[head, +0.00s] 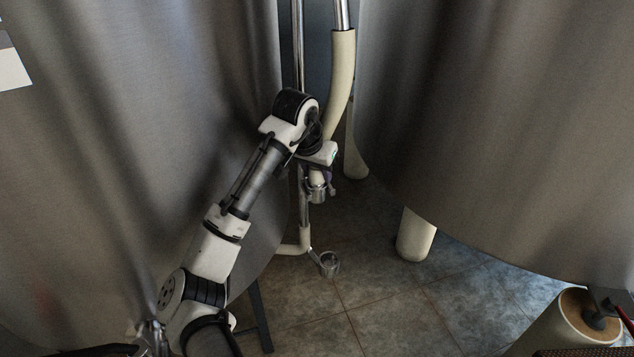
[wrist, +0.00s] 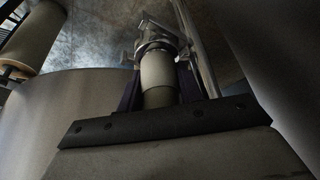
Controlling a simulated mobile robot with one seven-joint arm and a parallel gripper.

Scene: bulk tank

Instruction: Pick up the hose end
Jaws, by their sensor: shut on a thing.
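The hose end in the head view is a metal coupling (head: 318,195) on a cream hose (head: 343,75). The hose hangs from a steel pipe between two tanks and passes behind my wrist. My gripper (head: 318,178) is shut around the hose just above the coupling. In the wrist view the cream hose end (wrist: 157,72) stands between the purple fingers of my gripper (wrist: 159,92), with its metal coupling (wrist: 158,38) beyond them. The finger pads are partly hidden by the dark gripper body.
Large steel tanks stand close at left (head: 130,120) and right (head: 500,120). A second pipe with a metal fitting (head: 328,263) reaches low near the tiled floor (head: 385,310). A cream tank leg (head: 415,236) stands right of it. A cream cylinder (head: 555,330) is at lower right.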

